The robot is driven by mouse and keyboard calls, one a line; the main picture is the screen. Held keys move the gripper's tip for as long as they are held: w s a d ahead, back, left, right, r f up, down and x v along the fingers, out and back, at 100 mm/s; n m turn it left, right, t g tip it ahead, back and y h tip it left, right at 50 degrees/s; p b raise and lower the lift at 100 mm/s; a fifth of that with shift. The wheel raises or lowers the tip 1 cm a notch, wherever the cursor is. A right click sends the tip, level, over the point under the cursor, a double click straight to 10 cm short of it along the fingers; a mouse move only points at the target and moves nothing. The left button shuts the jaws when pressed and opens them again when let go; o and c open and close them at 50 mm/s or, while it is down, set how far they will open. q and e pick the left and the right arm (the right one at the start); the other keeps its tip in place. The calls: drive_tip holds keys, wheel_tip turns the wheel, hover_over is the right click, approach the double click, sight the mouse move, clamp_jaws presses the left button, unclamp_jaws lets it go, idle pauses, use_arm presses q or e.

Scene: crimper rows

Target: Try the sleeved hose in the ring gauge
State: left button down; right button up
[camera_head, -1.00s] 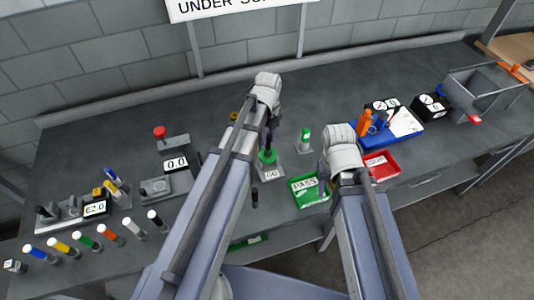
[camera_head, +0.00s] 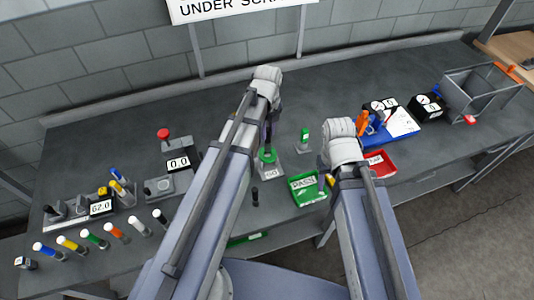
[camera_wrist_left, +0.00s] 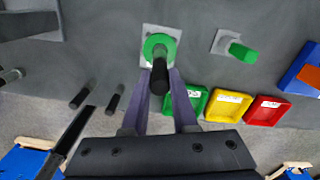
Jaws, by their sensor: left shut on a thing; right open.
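The ring gauge is a green ring (camera_head: 267,156) on a pale plate with a GO label. It also shows in the left wrist view (camera_wrist_left: 160,42). My left gripper (camera_wrist_left: 162,88) is shut on the black sleeved hose (camera_wrist_left: 157,80), right at the ring. The hose overlaps the ring's near side in the wrist view; I cannot tell how far its end is inside. In the head view my left arm hides most of the hose. My right gripper (camera_head: 326,168) is open over the trays, its fingertips mostly hidden.
A green cylinder (camera_head: 305,134) stands on its own plate right of the ring. A green PASS tray (camera_head: 308,198), a yellow tray (camera_wrist_left: 228,104) and a red tray (camera_head: 380,163) line the front edge. Dark posts (camera_head: 255,197) and several coloured-ended hoses (camera_head: 117,233) stand left.

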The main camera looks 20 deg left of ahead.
use_arm(q)
drive_tip(key=shift+r+p, duration=1.2)
drive_tip(key=shift+r, duration=0.15)
